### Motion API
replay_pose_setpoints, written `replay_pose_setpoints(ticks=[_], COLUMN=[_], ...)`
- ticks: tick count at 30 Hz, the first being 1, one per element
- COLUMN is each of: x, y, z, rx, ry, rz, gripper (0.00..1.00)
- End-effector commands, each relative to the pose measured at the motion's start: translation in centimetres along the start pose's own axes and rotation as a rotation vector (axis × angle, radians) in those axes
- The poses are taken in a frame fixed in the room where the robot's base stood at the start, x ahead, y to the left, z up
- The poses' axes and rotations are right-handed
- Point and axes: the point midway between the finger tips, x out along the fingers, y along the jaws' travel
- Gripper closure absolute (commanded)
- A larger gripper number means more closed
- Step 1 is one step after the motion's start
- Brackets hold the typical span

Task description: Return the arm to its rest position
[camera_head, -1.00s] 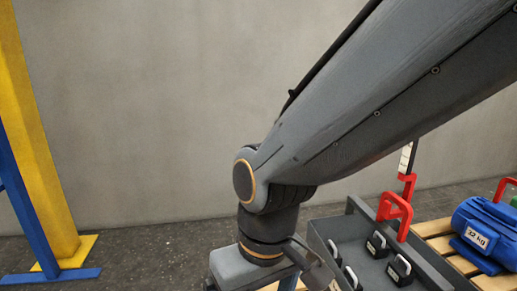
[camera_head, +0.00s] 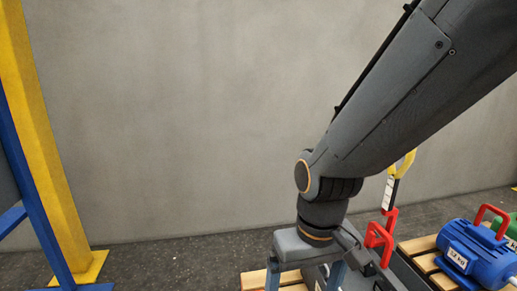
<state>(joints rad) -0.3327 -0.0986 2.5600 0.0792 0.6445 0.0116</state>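My arm (camera_head: 405,105) comes in from the upper right of the head view and slopes down to the left. Its wrist joint bends downward near the centre right. My gripper (camera_head: 305,280) hangs below it at the bottom of the picture, with a grey body. Two blue-grey fingers show well apart, with no held object visible between them. The fingertips are cut off by the lower picture edge. The gripper is in front of a wooden pallet and a dark grey tray.
The dark grey tray (camera_head: 408,274) has a red hook (camera_head: 378,240) by it, with a yellow-looped tool above. A blue motor (camera_head: 478,256) sits on a pallet (camera_head: 425,262) at right. A yellow post (camera_head: 50,170) and blue brace (camera_head: 38,215) stand left. Floor between is clear before a grey wall.

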Motion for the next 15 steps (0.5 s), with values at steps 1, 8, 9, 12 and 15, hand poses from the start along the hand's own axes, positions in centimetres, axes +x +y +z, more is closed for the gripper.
replay_pose_setpoints(ticks=[1,8,9,12,15], x=[-1.9,-6.6,-7.4,-9.4,-11.2], y=[0.7,4.0,4.5,5.9,7.2], z=[0.4,1.6,1.9,2.6,3.3], rx=[0.024,0.117,0.134,0.172,0.209], ry=[-0.003,-0.010,-0.012,-0.016,-0.020], rz=[0.005,0.024,0.026,0.034,0.040], gripper=[0.11,0.11,0.11,0.11,0.11])
